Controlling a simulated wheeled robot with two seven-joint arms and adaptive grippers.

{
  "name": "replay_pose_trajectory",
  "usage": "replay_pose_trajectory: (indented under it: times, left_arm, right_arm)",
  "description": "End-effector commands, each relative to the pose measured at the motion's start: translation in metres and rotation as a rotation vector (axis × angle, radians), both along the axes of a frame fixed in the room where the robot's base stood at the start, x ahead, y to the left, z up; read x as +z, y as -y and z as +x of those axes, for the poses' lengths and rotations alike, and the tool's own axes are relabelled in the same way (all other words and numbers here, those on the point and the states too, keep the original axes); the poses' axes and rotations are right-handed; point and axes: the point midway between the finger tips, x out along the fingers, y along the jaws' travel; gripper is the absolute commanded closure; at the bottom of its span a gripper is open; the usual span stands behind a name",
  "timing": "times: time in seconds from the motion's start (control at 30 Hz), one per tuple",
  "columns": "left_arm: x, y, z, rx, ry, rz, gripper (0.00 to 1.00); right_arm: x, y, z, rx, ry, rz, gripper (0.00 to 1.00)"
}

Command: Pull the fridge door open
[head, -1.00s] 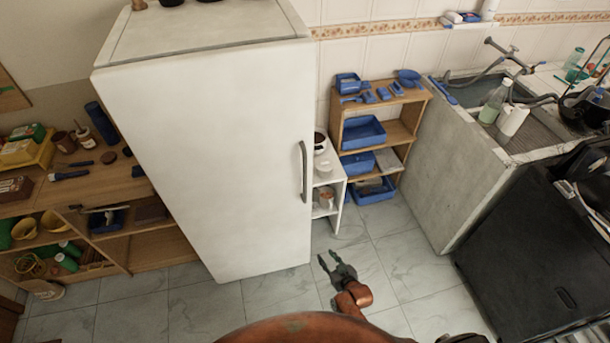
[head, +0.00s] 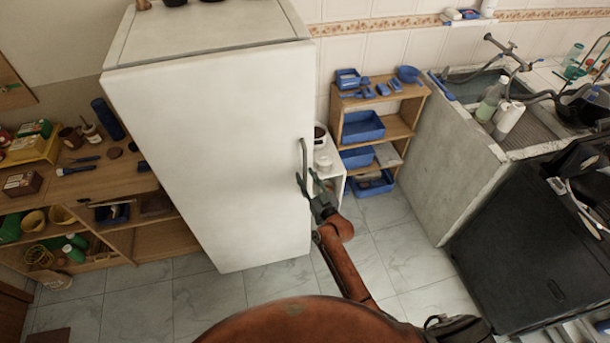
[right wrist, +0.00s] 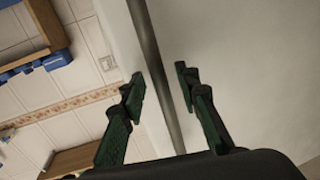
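The white fridge door (head: 222,165) is closed and faces me. Its grey vertical handle (head: 304,158) is near the door's right edge. My right gripper (head: 307,183) is at the lower part of the handle, fingers pointing up toward it. In the right wrist view, the handle bar (right wrist: 158,80) runs between the two green fingertips of the gripper (right wrist: 160,90). The fingers are open, with a gap on both sides of the bar. My left gripper is not in view.
A small white shelf (head: 330,165) stands right beside the fridge. A wooden shelf (head: 397,130) with blue trays is behind it. A concrete sink (head: 440,170) and a black appliance (head: 525,235) stand on the right. The tiled floor (head: 270,285) before the fridge is clear.

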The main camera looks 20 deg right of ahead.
Motion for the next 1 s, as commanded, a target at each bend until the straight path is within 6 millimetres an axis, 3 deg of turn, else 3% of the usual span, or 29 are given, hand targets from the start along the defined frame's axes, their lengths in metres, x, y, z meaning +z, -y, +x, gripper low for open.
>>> replay_pose_trajectory:
  times: [0.4, 0.83, 1.0]
  left_arm:
    - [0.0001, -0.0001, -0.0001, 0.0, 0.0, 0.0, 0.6]
    - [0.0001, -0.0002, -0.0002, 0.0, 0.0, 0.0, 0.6]
    - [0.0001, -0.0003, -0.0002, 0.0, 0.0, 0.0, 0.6]
  right_arm:
    - [-0.0002, -0.0019, 0.0109, 0.0, -0.001, 0.0, 0.7]
    - [-0.0003, -0.0019, 0.0107, 0.0, -0.001, 0.0, 0.99]
    - [-0.0003, -0.0019, 0.0106, 0.0, -0.001, 0.0, 1.0]
